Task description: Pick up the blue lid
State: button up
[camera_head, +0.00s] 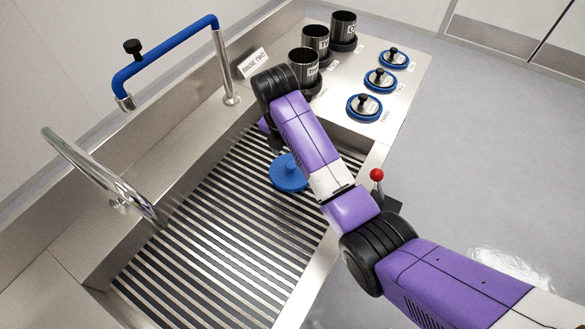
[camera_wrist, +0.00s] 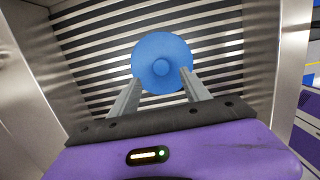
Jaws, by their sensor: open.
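The blue lid (camera_head: 288,174) is a round disc with a raised knob in its middle. It lies on the slatted grate (camera_head: 215,235) of the sink in the head view, partly beside my arm. In the wrist view the lid (camera_wrist: 161,60) is straight ahead of my gripper (camera_wrist: 158,80). The two fingers are apart, with the lid's knob lined up between their tips and nothing held. The fingertips overlap the lid's lower edge in the picture; whether they touch it I cannot tell. In the head view my arm hides most of my gripper.
Steel walls surround the sink. A blue-handled tap (camera_head: 165,55) stands at the back left, with a curved steel pipe (camera_head: 95,172) nearer. Dark cylinders (camera_head: 316,42) and several blue-rimmed lids (camera_head: 364,107) stand on the right counter. A red-knobbed lever (camera_head: 377,175) is near the sink's right edge.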

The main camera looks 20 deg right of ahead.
aim_at(291, 165)
jog(key=shift+w+d+f+p, duration=0.1)
jog(key=shift+d+f+p, duration=0.1)
jog(key=shift+f, duration=0.7)
jog(key=shift+d+f+p, duration=0.15)
jog(key=shift+f, duration=0.7)
jog(key=shift+w+d+f+p, duration=0.1)
jog(key=shift+d+f+p, duration=0.1)
jog(key=shift+f, duration=0.7)
grip_shut()
